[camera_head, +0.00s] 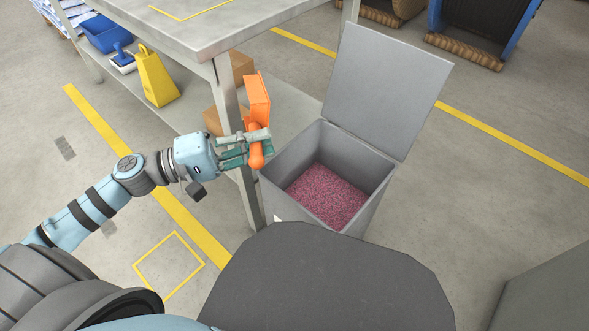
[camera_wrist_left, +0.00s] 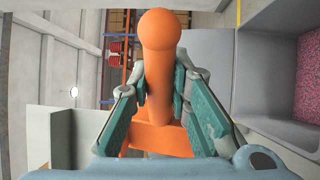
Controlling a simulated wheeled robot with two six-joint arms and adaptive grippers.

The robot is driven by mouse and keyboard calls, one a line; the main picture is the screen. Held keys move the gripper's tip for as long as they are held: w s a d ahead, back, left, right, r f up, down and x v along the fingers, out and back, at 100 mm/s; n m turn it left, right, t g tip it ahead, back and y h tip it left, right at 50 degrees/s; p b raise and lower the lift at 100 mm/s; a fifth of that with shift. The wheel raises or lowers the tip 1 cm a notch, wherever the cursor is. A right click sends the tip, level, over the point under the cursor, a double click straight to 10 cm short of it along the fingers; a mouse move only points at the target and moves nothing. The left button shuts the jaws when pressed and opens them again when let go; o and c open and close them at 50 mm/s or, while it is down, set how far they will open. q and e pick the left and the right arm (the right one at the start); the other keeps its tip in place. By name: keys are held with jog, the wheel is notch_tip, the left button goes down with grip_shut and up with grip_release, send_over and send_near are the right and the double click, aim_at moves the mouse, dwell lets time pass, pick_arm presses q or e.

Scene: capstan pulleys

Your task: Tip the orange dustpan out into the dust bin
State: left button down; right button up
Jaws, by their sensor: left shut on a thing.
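The orange dustpan (camera_head: 257,97) is held by its handle in my left gripper (camera_head: 246,145), at the left edge of the dust bin. In the left wrist view the gripper (camera_wrist_left: 165,95) has its fingers on both sides of the orange handle (camera_wrist_left: 158,60). The pan part points away from me in the head view; whether anything lies in it cannot be seen. The grey dust bin (camera_head: 385,170) stands open with its lid (camera_head: 385,90) raised at the back. Pink-red granular material (camera_head: 326,194) lies inside it. My right gripper is not in view.
A metal table (camera_head: 215,30) with a lower shelf stands left of the bin, its leg close to my gripper. A yellow wet-floor sign (camera_head: 155,77), a blue bin (camera_head: 105,33) and cardboard boxes (camera_head: 241,66) sit on the shelf.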

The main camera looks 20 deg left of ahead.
pick_arm(q)
jog(key=w+d+f+m+g+p, duration=0.4)
jog(key=f+g+p, duration=0.3)
jog(key=f+p, duration=0.2)
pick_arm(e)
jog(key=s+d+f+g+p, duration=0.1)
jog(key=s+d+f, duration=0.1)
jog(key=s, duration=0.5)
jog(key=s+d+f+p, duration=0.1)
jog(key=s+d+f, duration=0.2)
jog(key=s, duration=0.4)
pick_arm(q)
jog(key=s+d+f+m+g+y+p, duration=0.1)
jog(key=s+d+m+g+y+p, duration=0.25)
jog(key=d+y+p, duration=0.65)
jog(key=a+r+y+p, duration=0.1)
jog(key=p, duration=0.2)
jog(key=a+r+y+p, duration=0.1)
jog(key=r+p, duration=0.1)
jog(key=p, duration=0.1)
jog(key=a+r+y+p, duration=0.1)
jog(key=p, duration=0.2)
jog(key=shift+w+a+r+n, duration=0.25)
jog(key=shift+a, duration=0.05)
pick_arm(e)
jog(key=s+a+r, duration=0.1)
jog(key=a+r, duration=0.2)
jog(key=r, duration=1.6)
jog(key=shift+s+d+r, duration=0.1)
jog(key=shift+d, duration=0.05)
